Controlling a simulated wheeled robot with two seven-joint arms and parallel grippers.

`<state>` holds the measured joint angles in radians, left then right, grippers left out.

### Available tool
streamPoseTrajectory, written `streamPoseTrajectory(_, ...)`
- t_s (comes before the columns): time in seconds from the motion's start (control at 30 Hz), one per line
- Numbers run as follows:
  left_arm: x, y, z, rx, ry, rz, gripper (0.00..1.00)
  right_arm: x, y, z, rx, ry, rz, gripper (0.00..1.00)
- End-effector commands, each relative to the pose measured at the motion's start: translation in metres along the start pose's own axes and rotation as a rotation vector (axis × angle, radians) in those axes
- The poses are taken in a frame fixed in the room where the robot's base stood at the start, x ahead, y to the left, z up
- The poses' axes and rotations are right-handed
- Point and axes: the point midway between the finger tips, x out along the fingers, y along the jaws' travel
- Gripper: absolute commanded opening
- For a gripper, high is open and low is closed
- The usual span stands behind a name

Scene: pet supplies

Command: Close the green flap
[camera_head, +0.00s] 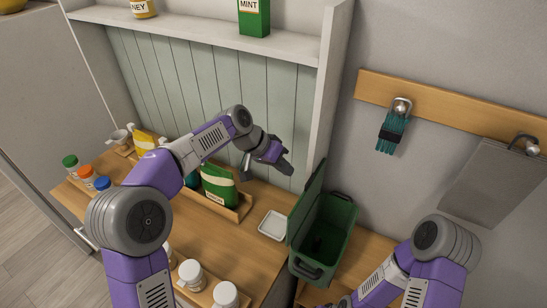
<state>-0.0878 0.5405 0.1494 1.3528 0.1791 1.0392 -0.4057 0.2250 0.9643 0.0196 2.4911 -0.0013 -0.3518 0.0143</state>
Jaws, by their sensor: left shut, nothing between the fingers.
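A green bin (325,245) with a dark handle at its front stands on the wooden counter at the right, by the wall. Its green flap (306,203) is hinged at the bin's left side and stands up, so the inside of the bin shows from above. My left gripper (283,168) is shut and empty, in the air to the upper left of the raised flap, apart from it in the picture. My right arm comes in at the bottom right; the end of my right gripper (343,302) only just shows at the bottom edge and its jaws are not clear.
A small white dish (272,225) lies left of the bin. A wooden tray (228,205) with a green bag (218,186) stands farther left. White jars (225,295) stand at the front. A white upright panel (328,90) is behind the flap.

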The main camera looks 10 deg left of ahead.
Motion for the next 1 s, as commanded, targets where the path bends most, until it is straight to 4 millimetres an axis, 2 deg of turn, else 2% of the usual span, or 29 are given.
streamPoseTrajectory(0.03, 0.011, 0.001, 0.001, 0.001, -0.003, 0.001, 0.0, 0.001, 0.0, 0.0, 0.0, 0.0, 0.0, 0.34)
streamPoseTrajectory(0.13, 0.015, 0.018, 0.0, 0.005, 0.0, 0.001, 0.0, -0.001, 0.0, 0.0, 0.0, 0.001, 0.0, 0.34)
streamPoseTrajectory(0.33, 0.023, 0.033, -0.001, 0.003, 0.001, 0.0, 0.0, -0.002, -0.001, 0.0, 0.0, 0.001, 0.0, 0.34)
streamPoseTrajectory(0.77, 0.024, 0.036, -0.001, 0.001, 0.002, -0.002, 0.0, -0.002, -0.001, 0.0, 0.0, 0.001, 0.0, 0.34)
streamPoseTrajectory(1.0, 0.023, 0.034, -0.006, 0.006, -0.001, -0.046, 0.0, -0.01, -0.004, 0.0, 0.0, 0.0, 0.0, 0.34)
